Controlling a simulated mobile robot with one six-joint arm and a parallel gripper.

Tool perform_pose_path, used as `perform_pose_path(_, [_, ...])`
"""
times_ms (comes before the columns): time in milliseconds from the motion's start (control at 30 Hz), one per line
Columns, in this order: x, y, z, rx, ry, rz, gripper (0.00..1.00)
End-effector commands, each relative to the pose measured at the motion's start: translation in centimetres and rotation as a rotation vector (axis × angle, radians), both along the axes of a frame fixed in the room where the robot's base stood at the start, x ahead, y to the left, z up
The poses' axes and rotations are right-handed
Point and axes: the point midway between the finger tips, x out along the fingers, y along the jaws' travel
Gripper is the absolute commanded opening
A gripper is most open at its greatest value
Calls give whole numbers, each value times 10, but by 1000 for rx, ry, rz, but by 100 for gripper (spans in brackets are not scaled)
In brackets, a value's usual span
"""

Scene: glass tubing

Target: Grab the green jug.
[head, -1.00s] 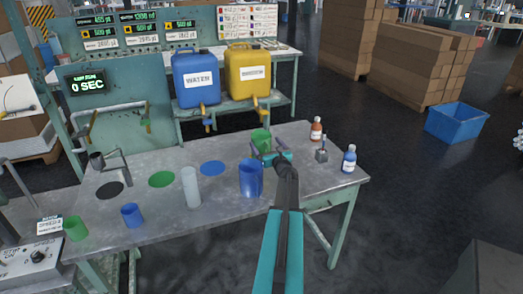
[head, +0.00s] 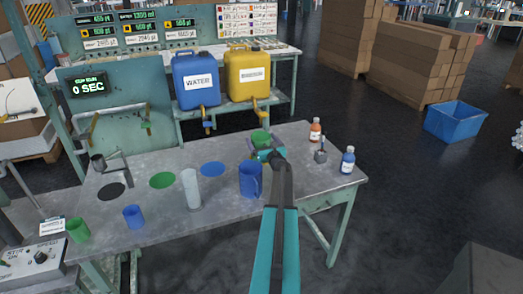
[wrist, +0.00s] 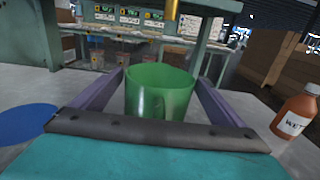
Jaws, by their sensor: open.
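The green jug (head: 260,137) stands on the grey worktable near its far edge, in the head view. In the wrist view the green jug (wrist: 159,92) is upright, with its open rim toward me and its lower part hidden behind my gripper's dark bar. My gripper (head: 262,150) is at the jug. In the wrist view my gripper (wrist: 152,90) is open, with one purple finger on each side of the jug. A gap seems to show between the jug and each finger. A smaller green cup (head: 78,231) stands at the table's front left.
A blue jug (head: 250,180) and a clear cylinder (head: 193,189) stand left of my arm. An orange bottle (head: 315,130), a small grey item (head: 320,156) and a blue bottle (head: 347,161) stand to the right. Water (head: 196,78) and yellow (head: 246,74) canisters stand behind.

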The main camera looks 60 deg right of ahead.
Motion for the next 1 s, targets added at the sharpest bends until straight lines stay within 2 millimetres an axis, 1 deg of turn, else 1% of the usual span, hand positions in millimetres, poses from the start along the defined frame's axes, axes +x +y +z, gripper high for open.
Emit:
perform_pose_path(633, [3,-1,0,0,0,1,93])
perform_pose_path(867, [3,-1,0,0,0,1,54])
perform_pose_path(900, [3,-1,0,0,0,1,48])
perform_pose_path(1000, [3,0,0,0,-1,2,32])
